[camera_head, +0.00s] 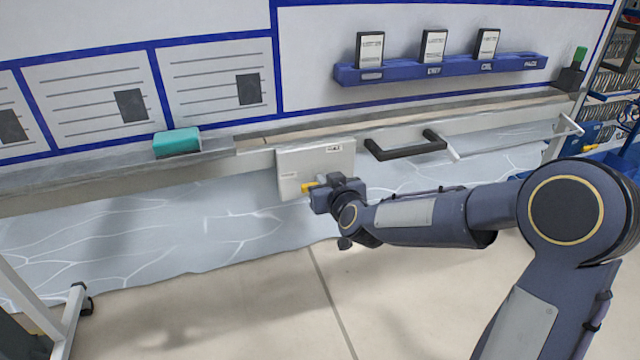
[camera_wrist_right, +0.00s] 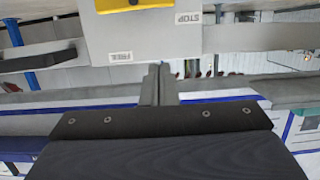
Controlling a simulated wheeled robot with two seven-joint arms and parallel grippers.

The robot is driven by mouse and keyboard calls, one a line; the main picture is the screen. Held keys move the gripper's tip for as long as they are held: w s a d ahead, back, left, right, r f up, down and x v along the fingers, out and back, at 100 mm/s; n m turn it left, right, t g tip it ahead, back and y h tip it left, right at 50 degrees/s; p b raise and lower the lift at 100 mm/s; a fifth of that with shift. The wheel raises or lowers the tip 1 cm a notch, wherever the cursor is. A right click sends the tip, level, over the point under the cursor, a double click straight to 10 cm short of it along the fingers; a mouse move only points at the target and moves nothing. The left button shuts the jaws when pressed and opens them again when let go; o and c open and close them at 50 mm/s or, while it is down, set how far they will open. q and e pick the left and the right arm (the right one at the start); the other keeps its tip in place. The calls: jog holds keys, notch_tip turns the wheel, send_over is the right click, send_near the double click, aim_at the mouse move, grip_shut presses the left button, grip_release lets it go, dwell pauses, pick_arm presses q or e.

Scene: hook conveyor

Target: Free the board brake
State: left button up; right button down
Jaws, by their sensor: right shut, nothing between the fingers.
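The brake is a pale grey box (camera_head: 313,160) on the lower rail of the whiteboard. Its yellow lever (camera_head: 308,187) shows at the lower part of the box, just left of my right gripper (camera_head: 335,186). In the right wrist view the yellow lever (camera_wrist_right: 135,4) is cut off by the top edge. Below it the box face (camera_wrist_right: 150,30) carries a FREE label (camera_wrist_right: 121,57) and a STOP label (camera_wrist_right: 188,18). My right gripper (camera_wrist_right: 158,78) is shut and empty, close to the box; I cannot tell whether it touches the lever. My left gripper is out of view.
A black handle (camera_head: 405,147) sticks out of the rail right of the box. A teal block (camera_head: 177,142) lies on the ledge to the left. A blue strip (camera_head: 440,68) with cards is on the board above. Open floor (camera_head: 270,300) lies in front.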

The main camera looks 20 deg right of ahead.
jog(key=b, duration=0.2)
send_over(313, 183)
jog(key=s, duration=0.3)
notch_tip(313, 183, down, 2)
jog(key=f, duration=0.2)
jog(key=f+b, duration=0.2)
jog(key=shift+w+a+f, duration=0.1)
jog(key=shift+a, duration=0.15)
jog(key=shift+a, duration=0.1)
jog(key=shift+n+p, duration=0.3)
jog(key=shift+p, duration=0.05)
